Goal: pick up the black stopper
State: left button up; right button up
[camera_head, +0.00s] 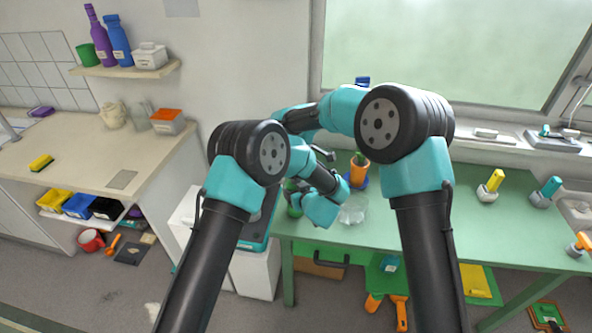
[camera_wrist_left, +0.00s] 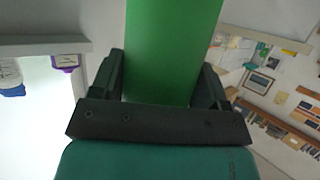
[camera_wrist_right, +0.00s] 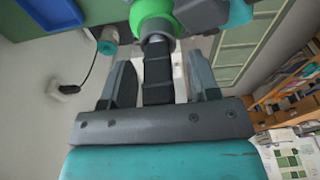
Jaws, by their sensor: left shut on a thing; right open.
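My left gripper (camera_head: 298,187) is over the left end of the green table, partly hidden by my arms. In the left wrist view it is shut on a plain green object (camera_wrist_left: 172,50), whose far end is cut off. In the right wrist view the black stopper (camera_wrist_right: 157,72) is ribbed and joins a green neck (camera_wrist_right: 152,12), with my left gripper's grey part beside it. My right gripper (camera_wrist_right: 158,85) is open, its fingers on either side of the stopper with gaps. I cannot make out the right gripper clearly in the head view.
An orange pot (camera_head: 359,171) with a plant and a clear glass dish (camera_head: 353,209) stand close by on the green table (camera_head: 440,232). Yellow (camera_head: 491,186) and teal-handled (camera_head: 545,192) items stand farther right. The table's middle right is mostly clear.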

jog(key=c, duration=1)
jog(key=shift+r, duration=0.1)
notch_tip(320, 180, up, 10)
jog(key=shift+f, duration=0.1)
dwell(0.3)
dwell(0.5)
jog(key=w+a+r, duration=0.4)
jog(key=w+a, duration=0.2)
jog(key=w, duration=0.1)
jog(key=shift+w+a, duration=0.2)
jog(key=shift+a, duration=0.2)
dwell(0.7)
pick_arm(q)
jog(key=o, duration=1.1)
